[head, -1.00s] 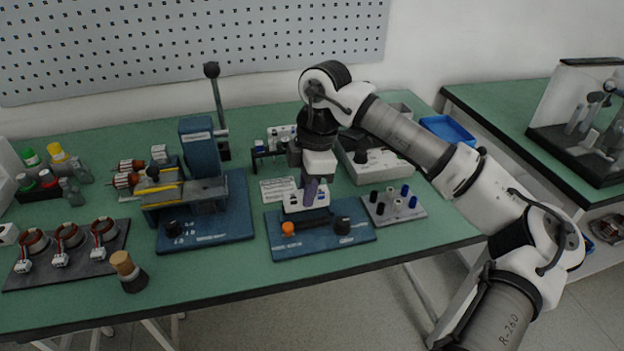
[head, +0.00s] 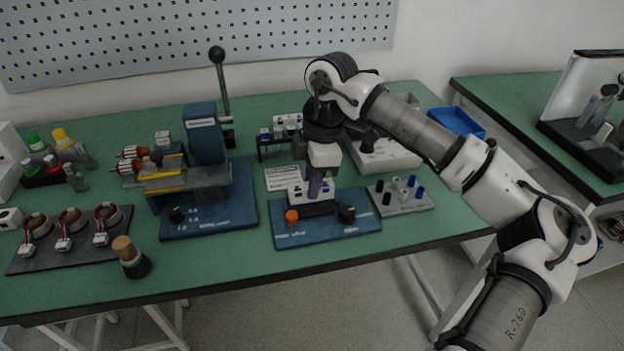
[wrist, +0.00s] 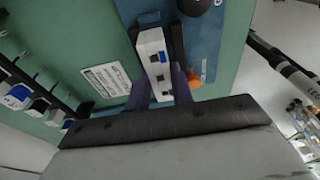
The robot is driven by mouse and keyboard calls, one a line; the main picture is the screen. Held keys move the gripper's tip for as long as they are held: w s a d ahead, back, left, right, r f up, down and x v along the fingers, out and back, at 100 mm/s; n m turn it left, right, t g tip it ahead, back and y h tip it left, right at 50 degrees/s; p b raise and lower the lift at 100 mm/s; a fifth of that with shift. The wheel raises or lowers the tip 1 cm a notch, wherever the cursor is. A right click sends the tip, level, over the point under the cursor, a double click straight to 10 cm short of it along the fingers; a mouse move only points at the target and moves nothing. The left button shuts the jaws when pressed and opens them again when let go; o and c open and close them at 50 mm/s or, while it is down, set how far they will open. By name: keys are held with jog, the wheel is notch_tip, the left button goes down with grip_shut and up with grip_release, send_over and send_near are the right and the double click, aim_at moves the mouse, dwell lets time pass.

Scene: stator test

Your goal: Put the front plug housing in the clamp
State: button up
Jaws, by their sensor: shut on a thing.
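The plug housing (head: 295,192) is a white block with dark and blue openings in its face. It also shows between my fingers in the wrist view (wrist: 151,45). My gripper (head: 315,188) points down and is shut on it; the dark fingers also show in the wrist view (wrist: 161,85). The clamp is a blue base (head: 350,228) with an orange knob, a black knob and a dark bar. The housing is at the clamp's back edge, behind the dark bar. I cannot tell whether it is seated or just above, since the fingers hide part of it.
A white printed card (head: 283,178) lies behind the clamp. A rack (head: 287,130) with small housings stands at the back. A plate with black, white and blue pegs (head: 410,206) is right of the clamp. A lever press (head: 205,140) stands to the left.

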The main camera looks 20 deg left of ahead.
jog(key=shift+f+b, duration=0.95)
jog(key=shift+b, duration=0.3)
dwell(0.9)
jog(key=o, duration=1)
jog(key=shift+o, duration=0.2)
notch_tip(320, 180, up, 14)
jog(key=w+d, duration=0.1)
jog(key=shift+d+f, duration=0.15)
jog(key=shift+d, duration=0.25)
